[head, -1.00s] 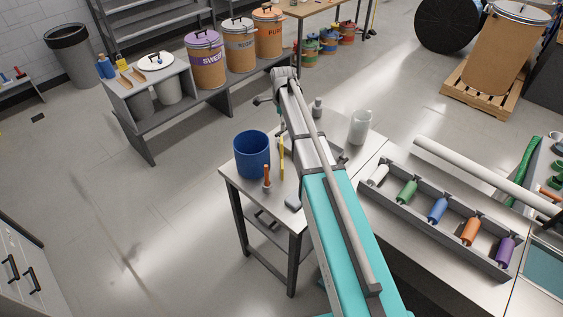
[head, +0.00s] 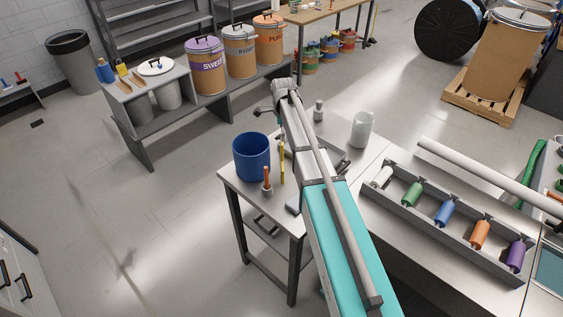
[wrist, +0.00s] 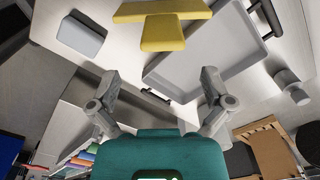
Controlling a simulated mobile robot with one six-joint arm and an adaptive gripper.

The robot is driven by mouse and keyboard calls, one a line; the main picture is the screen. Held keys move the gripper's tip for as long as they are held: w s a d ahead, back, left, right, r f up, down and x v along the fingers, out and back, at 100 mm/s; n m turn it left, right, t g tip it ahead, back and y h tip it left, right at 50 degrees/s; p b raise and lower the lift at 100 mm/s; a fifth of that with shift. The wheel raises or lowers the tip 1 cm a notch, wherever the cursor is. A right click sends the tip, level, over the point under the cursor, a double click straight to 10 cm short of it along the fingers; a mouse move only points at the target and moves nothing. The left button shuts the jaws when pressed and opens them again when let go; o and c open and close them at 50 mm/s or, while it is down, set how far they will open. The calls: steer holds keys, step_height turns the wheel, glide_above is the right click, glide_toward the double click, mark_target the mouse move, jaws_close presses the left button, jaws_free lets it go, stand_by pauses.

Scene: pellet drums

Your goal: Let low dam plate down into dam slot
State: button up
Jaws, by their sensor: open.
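A yellow plate (wrist: 160,12), which I take for the low dam plate, shows as a T shape at the top of the wrist view. In the head view it is a thin upright yellow strip (head: 282,163) beside the blue bucket. My gripper (wrist: 160,75) is open, with its fingers spread apart and nothing between them. The plate lies beyond the fingertips, apart from them. A grey tray (wrist: 190,62) with a raised rim and dark handles is beside the plate. I cannot make out the dam slot. My arm hides part of the tray in the head view.
The blue bucket (head: 251,157) and an orange-handled tool in a holder (head: 267,182) stand left of the plate. A grey block (wrist: 82,35) lies nearby. A clear jar (head: 361,130) and small bottle (head: 319,111) stand right of my arm. A rack of coloured rollers (head: 450,215) is further right.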

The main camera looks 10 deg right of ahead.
steer(key=shift+f, duration=0.1)
steer(key=b, duration=0.5)
glide_above(282, 156)
steer(key=w, duration=0.2)
steer(key=shift+w+d+f, duration=0.1)
steer(key=shift+d+f, duration=0.05)
steer(key=shift+f, duration=1.15)
steer(key=shift+w+d+f, duration=0.1)
steer(key=shift+f, duration=1.15)
steer(key=c, duration=1.3)
steer(key=shift+r, duration=0.2)
